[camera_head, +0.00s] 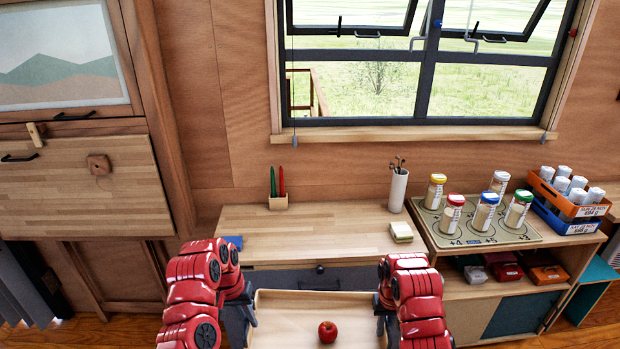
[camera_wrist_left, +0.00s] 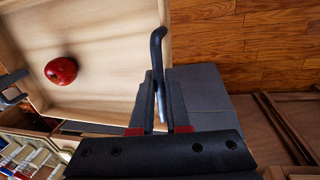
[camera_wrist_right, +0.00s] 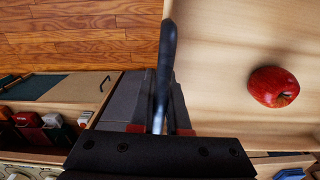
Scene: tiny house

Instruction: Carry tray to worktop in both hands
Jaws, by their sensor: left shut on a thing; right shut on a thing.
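The pale wooden tray (camera_head: 285,312) is in front of the worktop (camera_head: 318,242) at the bottom of the head view. It looks about level, and its near end is cut off. A red apple (camera_head: 327,332) lies inside it; it also shows in the left wrist view (camera_wrist_left: 61,70) and the right wrist view (camera_wrist_right: 273,87). My left gripper (camera_head: 246,314) is shut on the dark handle (camera_wrist_left: 157,50) at the tray's left side. My right gripper (camera_head: 382,308) is shut on the dark handle (camera_wrist_right: 168,50) at its right side.
The worktop's middle is bare. A pen holder (camera_head: 278,202), white cup (camera_head: 398,190), note pad (camera_head: 401,232) and blue item (camera_head: 234,242) stand around its edges. To the right, a shelf unit (camera_head: 470,291) carries several jars. A drawer front (camera_head: 350,277) is under the worktop.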

